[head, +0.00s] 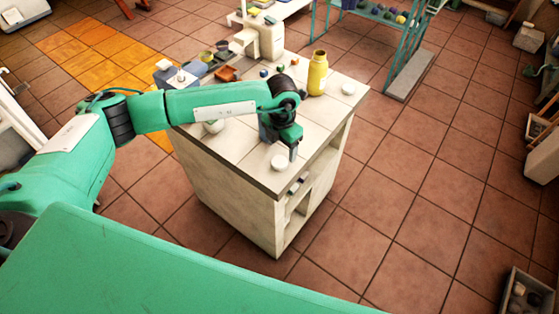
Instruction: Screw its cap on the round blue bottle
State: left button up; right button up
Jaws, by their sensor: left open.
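My left gripper (292,150) points down above the counter's near right part and is open. A dark blue shape (266,131) shows beside and partly behind the gripper; it may be the round blue bottle, but most of it is hidden. A small round white piece (281,162), like a cap, lies on the counter just below and left of the fingertips. A similar white piece (348,88) lies at the right edge. I cannot tell which is the bottle's cap. My right gripper is not in view.
A yellow bottle (317,73) stands upright at the counter's right side. A white rounded thing (213,126) sits under my forearm. Small coloured blocks, an orange dish (226,73) and a blue-grey box (180,77) are farther back. The tiled floor at right is mostly clear.

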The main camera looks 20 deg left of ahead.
aim_at(279, 162)
pick_arm(q)
jog(key=shift+f, duration=0.15)
jog(key=f, duration=0.1)
jog(key=f+p, duration=0.1)
jog(key=f, duration=0.1)
jog(key=s+f+p, duration=0.1)
jog(key=shift+a+f, duration=0.15)
jog(key=shift+a, duration=0.1)
jog(key=shift+w+f, duration=0.15)
jog(key=shift+f, duration=0.15)
jog(key=c, duration=1)
